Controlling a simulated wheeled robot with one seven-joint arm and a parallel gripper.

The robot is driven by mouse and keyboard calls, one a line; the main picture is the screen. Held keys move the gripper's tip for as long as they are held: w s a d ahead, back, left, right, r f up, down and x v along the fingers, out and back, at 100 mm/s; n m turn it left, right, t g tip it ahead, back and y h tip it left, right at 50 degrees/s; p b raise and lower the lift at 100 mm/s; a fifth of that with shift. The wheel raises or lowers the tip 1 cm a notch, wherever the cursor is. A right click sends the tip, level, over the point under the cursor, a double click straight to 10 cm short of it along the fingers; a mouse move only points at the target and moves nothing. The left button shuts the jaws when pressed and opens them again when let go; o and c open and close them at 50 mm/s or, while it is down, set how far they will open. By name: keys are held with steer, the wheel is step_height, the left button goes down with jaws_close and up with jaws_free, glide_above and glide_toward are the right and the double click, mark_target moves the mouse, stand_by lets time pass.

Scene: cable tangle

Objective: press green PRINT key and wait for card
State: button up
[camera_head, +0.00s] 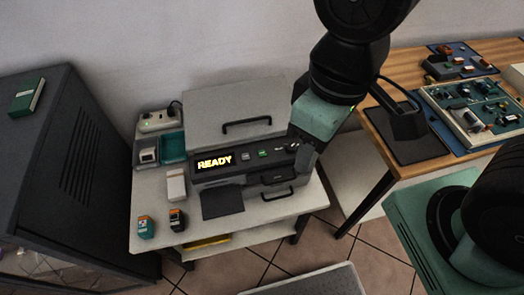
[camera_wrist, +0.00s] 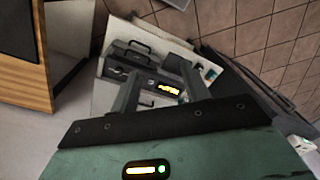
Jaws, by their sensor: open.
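My gripper (camera_head: 298,153) is at the panel's right end, to the right of the green key, and partly covers that end. In the wrist view my open, empty gripper (camera_wrist: 160,82) points toward the printer, with the lit display (camera_wrist: 167,89) between its fingers. The green key cannot be made out there. No card is visible.
A dark flat pad (camera_head: 222,203) lies before the printer. Two small cartridges (camera_head: 146,227) (camera_head: 178,219), a white box (camera_head: 176,185) and a power strip (camera_head: 158,120) share the table. A dark cabinet (camera_head: 60,165) stands left; a wooden bench (camera_head: 400,65) with circuit boards stands right.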

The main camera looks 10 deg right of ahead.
jaws_close()
stand_by(1.5)
